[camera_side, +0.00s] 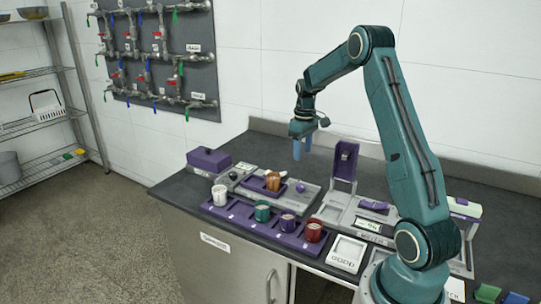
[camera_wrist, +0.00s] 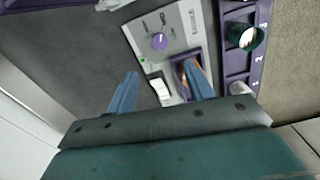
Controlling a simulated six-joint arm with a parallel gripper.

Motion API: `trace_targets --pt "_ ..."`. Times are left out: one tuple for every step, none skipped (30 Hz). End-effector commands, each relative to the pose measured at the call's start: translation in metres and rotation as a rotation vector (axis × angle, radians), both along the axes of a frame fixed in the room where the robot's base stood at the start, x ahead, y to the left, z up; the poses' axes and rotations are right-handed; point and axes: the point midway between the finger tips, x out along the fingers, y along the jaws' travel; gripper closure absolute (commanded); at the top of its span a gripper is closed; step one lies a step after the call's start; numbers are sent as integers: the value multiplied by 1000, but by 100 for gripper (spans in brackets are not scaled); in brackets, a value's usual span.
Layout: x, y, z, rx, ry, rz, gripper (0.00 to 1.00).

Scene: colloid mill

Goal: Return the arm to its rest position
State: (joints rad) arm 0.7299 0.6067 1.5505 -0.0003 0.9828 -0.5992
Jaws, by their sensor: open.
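My gripper (camera_side: 302,147) hangs from the teal arm above the back of the counter, its blue fingers pointing down. In the wrist view my gripper (camera_wrist: 162,90) shows two blue fingers spread apart with nothing held between them. It is open and empty, clear of the machine and the cups below it.
The dark counter (camera_side: 178,192) carries a purple rack (camera_side: 235,213) with white, green, purple and red cups. A brown cup (camera_side: 273,181) sits in a grey machine (camera_side: 300,198) behind it. A purple-lidded device (camera_side: 345,160) stands open. Pipes (camera_side: 160,50) are on the wall.

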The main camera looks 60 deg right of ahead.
Motion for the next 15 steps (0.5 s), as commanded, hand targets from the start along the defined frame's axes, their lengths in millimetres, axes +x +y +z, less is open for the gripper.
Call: trace_targets --pt "0 0 3 0 -1 0 48" --pt "0 0 4 0 -1 0 48" --pt "0 0 5 0 -1 0 48" --pt "0 0 6 0 0 0 48" --pt "0 0 6 0 0 0 48" --pt "0 0 7 0 0 0 48" --pt "0 0 7 0 0 0 48" --pt "0 0 7 0 0 0 48" --pt "0 0 7 0 0 0 48" --pt "0 0 6 0 0 0 48" --pt "0 0 6 0 0 0 48" --pt "0 0 6 0 0 0 48" --pt "0 0 6 0 0 0 48" --pt "0 0 7 0 0 0 48" --pt "0 1 7 0 -1 0 48"
